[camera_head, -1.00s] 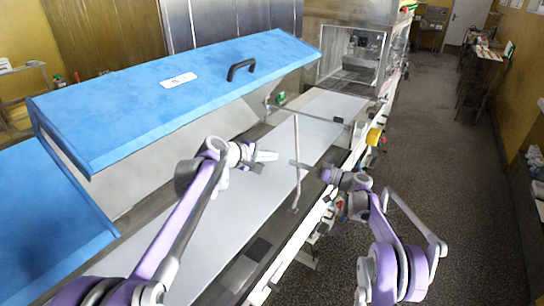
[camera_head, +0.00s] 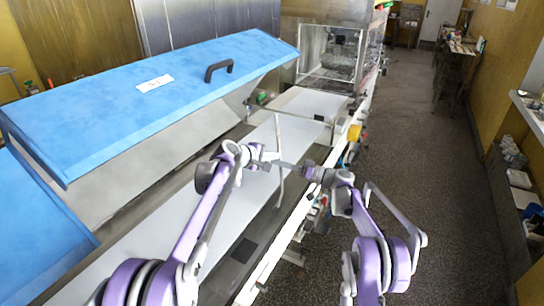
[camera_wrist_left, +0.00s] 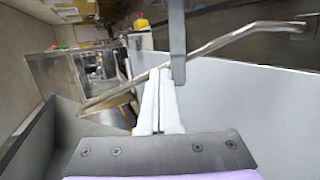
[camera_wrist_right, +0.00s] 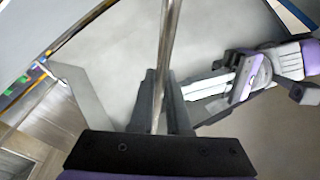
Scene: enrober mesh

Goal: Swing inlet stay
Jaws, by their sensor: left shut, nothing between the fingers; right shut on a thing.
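The inlet stay (camera_head: 278,132) is a thin grey metal rod with a bend. It stands up over the pale belt in the head view. In the right wrist view the rod (camera_wrist_right: 167,45) runs between the dark fingers of my right gripper (camera_wrist_right: 160,100), which is shut on it. My left gripper (camera_head: 271,160) is shut and empty, close to the stay on its left side. In the left wrist view its pale fingers (camera_wrist_left: 158,100) are together, with the bent rod (camera_wrist_left: 225,40) crossing behind them and a grey finger of my right gripper in front of it.
A blue hinged cover (camera_head: 120,100) with a black handle (camera_head: 218,70) stands raised along the left of the belt (camera_head: 305,103). A clear-walled machine housing (camera_head: 330,50) is at the belt's far end. Open floor (camera_head: 430,170) lies to the right.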

